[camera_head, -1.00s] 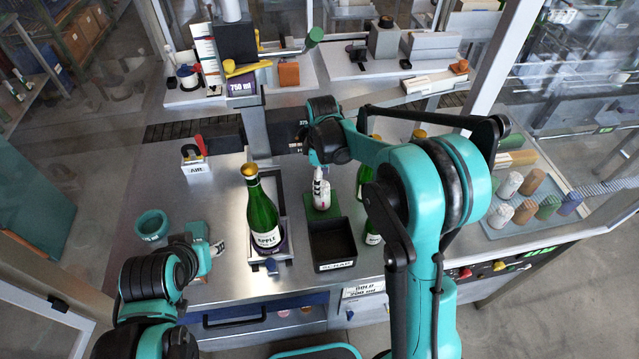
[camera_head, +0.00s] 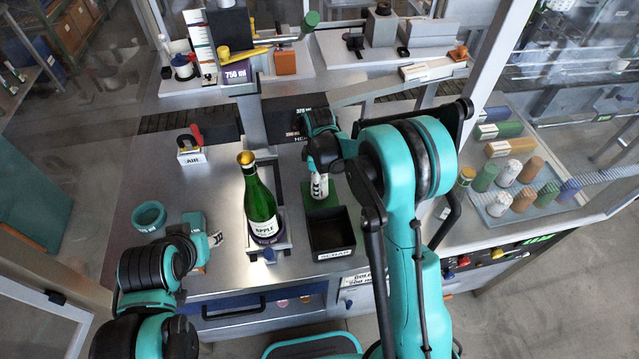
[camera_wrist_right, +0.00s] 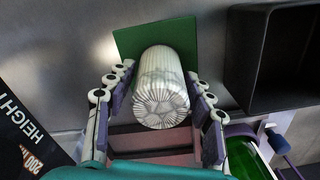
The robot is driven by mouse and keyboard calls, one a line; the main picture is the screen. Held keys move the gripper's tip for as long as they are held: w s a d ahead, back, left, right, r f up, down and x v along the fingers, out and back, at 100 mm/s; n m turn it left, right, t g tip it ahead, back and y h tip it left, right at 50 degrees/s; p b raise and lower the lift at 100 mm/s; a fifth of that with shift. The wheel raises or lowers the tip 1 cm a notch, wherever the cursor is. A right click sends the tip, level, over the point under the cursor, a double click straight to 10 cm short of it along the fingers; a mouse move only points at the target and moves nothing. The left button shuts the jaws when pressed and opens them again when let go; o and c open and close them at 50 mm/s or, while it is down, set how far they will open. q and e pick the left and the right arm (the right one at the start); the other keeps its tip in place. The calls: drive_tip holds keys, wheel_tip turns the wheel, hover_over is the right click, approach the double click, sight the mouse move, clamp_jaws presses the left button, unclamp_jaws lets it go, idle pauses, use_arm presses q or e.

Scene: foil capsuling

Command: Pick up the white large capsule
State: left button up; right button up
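The white large capsule (camera_wrist_right: 160,92), ribbed, is on the green pad (camera_wrist_right: 128,40) in the right wrist view. My right gripper (camera_wrist_right: 160,73) has its two fingers on either side of the capsule, with narrow gaps that still show, so it looks open around it. In the head view my right gripper (camera_head: 319,187) points down over the green pad (camera_head: 307,197), and its fingers largely hide the capsule. My left gripper (camera_head: 212,243) is low at the left, away from the capsule; its finger opening is not clear.
A black scrap bin (camera_head: 333,254) stands just in front of the pad. A green bottle (camera_head: 261,208) stands upright in a holder to the left. A teal ring-shaped cup (camera_head: 149,216) and an AIR block (camera_head: 192,156) are farther left. A tray (camera_head: 487,212) of capsules is at right.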

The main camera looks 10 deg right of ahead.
drive_tip(key=shift+c, duration=1.3)
drive_tip(key=shift+r, duration=0.15)
drive_tip(key=shift+r, duration=0.25)
drive_tip(key=s+d+r+p, duration=0.1)
drive_tip(key=s+d+r, duration=0.3)
drive_tip(key=s+r, duration=0.6)
drive_tip(key=shift+s+d, duration=0.3)
drive_tip(key=shift+s, duration=0.05)
drive_tip(key=shift+r, duration=0.1)
